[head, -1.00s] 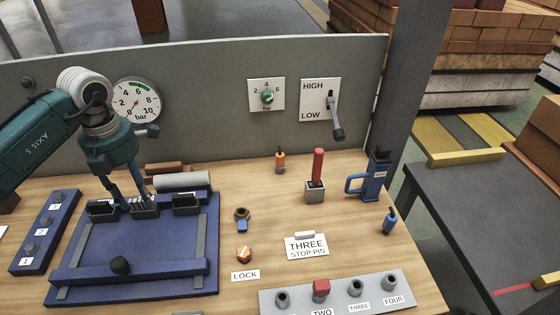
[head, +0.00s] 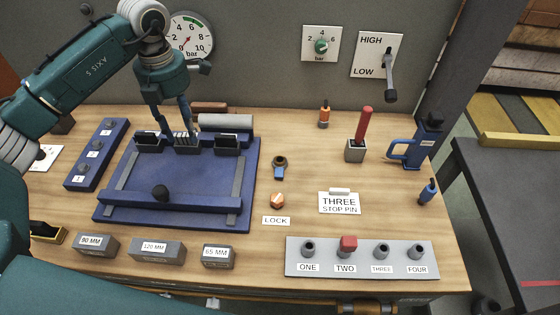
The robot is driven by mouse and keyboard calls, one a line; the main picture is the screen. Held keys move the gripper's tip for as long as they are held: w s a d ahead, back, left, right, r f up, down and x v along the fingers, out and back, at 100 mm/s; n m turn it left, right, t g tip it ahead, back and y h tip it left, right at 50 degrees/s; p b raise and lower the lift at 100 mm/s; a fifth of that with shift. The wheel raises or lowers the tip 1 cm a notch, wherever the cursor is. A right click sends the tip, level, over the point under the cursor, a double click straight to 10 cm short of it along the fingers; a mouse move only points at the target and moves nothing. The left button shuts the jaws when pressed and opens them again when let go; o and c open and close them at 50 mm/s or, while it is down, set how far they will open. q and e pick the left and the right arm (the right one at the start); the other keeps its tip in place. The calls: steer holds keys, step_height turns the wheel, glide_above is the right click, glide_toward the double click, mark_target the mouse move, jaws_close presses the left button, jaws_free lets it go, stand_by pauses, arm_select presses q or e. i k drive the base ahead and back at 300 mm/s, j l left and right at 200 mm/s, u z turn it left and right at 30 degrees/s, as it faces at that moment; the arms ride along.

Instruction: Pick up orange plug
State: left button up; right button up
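Two small orange things stand on the wooden bench in the head view. The other is an upright orange piece with a dark base and tip (head: 324,114) at the back, below the pressure dial. My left gripper (head: 175,128) points down over the back edge of the blue fixture (head: 170,182), left of both orange things. Its fingers are apart, with nothing visibly held. My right gripper is not in view.
A grey socket strip (head: 362,270) and labelled blocks (head: 156,250) line the front.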

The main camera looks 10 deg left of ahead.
mark_target(324, 114)
steer(key=i+l+z, duration=0.1)
steer(key=z, duration=0.25)
steer(key=i+l+z, duration=0.1)
steer(key=z, duration=0.25)
steer(key=i+l+z, duration=0.15)
steer(key=z, duration=0.2)
steer(key=l, duration=0.1)
